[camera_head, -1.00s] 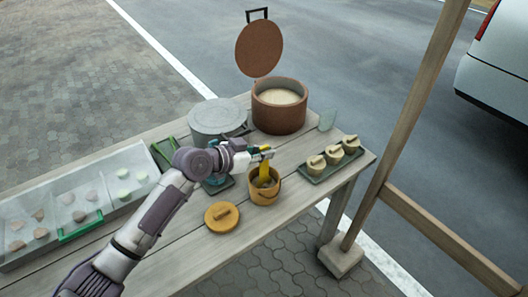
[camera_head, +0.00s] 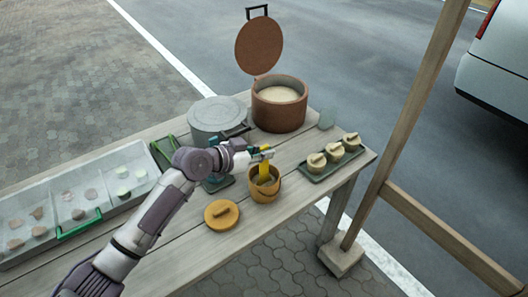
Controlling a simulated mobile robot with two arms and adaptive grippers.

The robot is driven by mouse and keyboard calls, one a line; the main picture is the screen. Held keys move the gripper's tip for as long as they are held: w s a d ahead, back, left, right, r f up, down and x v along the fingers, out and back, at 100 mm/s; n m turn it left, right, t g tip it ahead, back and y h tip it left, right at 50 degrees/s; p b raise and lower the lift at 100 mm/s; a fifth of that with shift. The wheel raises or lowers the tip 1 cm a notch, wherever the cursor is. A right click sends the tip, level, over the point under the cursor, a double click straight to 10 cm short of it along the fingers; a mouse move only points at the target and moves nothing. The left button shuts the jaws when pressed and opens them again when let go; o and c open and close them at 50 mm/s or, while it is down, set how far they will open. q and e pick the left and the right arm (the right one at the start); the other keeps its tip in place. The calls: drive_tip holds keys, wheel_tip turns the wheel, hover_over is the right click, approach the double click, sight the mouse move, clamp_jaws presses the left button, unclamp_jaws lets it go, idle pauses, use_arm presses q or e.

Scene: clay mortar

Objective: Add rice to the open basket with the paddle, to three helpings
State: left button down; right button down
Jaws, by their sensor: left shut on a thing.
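My left gripper (camera_head: 260,154) is shut on the yellow paddle (camera_head: 264,171), whose lower end is down inside the open basket (camera_head: 265,190). The basket is small, round and tan, and stands near the table's front edge. What lies in it is mostly hidden by the paddle and rim. The basket's round orange-tan lid (camera_head: 222,214) lies on the table just to its left. The brown rice pot (camera_head: 279,113) stands behind, its hinged lid (camera_head: 259,46) raised, with pale rice (camera_head: 278,94) inside. My right gripper is not in view.
A grey lidded pot (camera_head: 217,119) stands left of the rice pot. A tray (camera_head: 341,162) with several lidded baskets is at the right. A clear-lidded case (camera_head: 85,200) of round items fills the left. A wooden post (camera_head: 405,130) rises at the right.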

use_arm(q)
drive_tip(key=shift+r, duration=0.1)
idle(0.3)
drive_tip(key=shift+r+p, duration=0.55)
drive_tip(key=shift+r, duration=0.05)
wheel_tip(320, 180, up, 12)
drive_tip(key=p, duration=0.9)
drive_tip(key=shift+f, duration=0.15)
